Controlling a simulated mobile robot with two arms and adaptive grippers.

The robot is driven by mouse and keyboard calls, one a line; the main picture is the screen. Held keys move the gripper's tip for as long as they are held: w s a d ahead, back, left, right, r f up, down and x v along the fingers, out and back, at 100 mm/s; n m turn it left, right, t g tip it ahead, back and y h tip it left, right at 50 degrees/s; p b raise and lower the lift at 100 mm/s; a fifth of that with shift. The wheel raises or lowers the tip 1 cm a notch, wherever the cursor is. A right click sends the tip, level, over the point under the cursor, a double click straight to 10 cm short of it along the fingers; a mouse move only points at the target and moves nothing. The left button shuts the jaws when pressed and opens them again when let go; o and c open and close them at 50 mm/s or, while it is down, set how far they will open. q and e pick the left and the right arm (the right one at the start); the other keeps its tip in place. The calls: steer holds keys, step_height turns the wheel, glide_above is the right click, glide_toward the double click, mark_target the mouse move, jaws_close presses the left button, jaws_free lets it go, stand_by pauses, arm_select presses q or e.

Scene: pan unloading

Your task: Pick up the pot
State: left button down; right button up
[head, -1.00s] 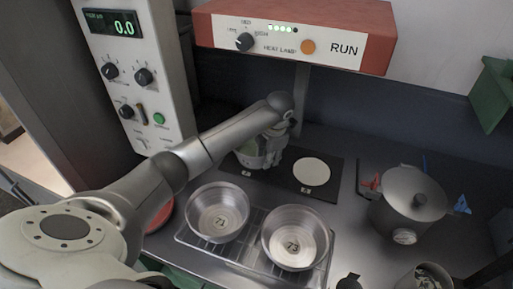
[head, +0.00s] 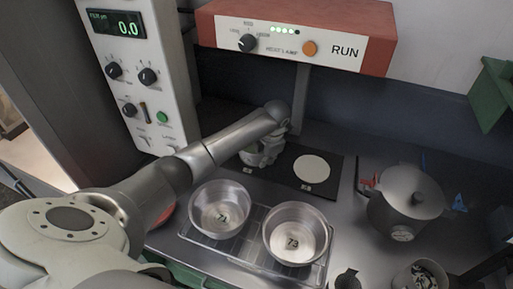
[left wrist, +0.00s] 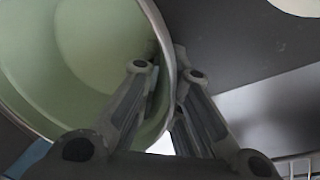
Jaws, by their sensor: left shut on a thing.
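A round pot with a pale green inside (left wrist: 60,60) fills the left of the left wrist view, its mouth toward the camera. My left gripper (left wrist: 166,68) is shut on its rim, one finger inside and one outside. In the head view, my left gripper (head: 262,155) is low over the left of a black panel and hides nearly all of that pot. I cannot tell whether the pot touches the panel. A grey lidded pot (head: 385,213) stands apart at the right. My right gripper is not in view.
Two metal bowls, marked 71 (head: 207,205) and 73 (head: 277,222), sit on a wire rack in front. The black panel (head: 335,190) has a bare white disc (head: 312,168). A tall control box (head: 140,100) stands left.

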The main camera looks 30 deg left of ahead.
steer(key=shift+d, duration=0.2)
arm_select(q)
steer(key=shift+w+r+b, duration=0.1)
steer(key=shift+r+b, duration=0.3)
steer(key=shift+b+v, duration=0.95)
steer(key=shift+v, duration=0.15)
steer(key=s+d+r+b, duration=0.1)
steer(key=s+d+r, duration=0.7)
steer(key=s+r, duration=0.2)
steer(key=shift+s+d+b, duration=0.3)
steer(key=shift+d+b, duration=0.05)
steer(key=shift+b, duration=0.05)
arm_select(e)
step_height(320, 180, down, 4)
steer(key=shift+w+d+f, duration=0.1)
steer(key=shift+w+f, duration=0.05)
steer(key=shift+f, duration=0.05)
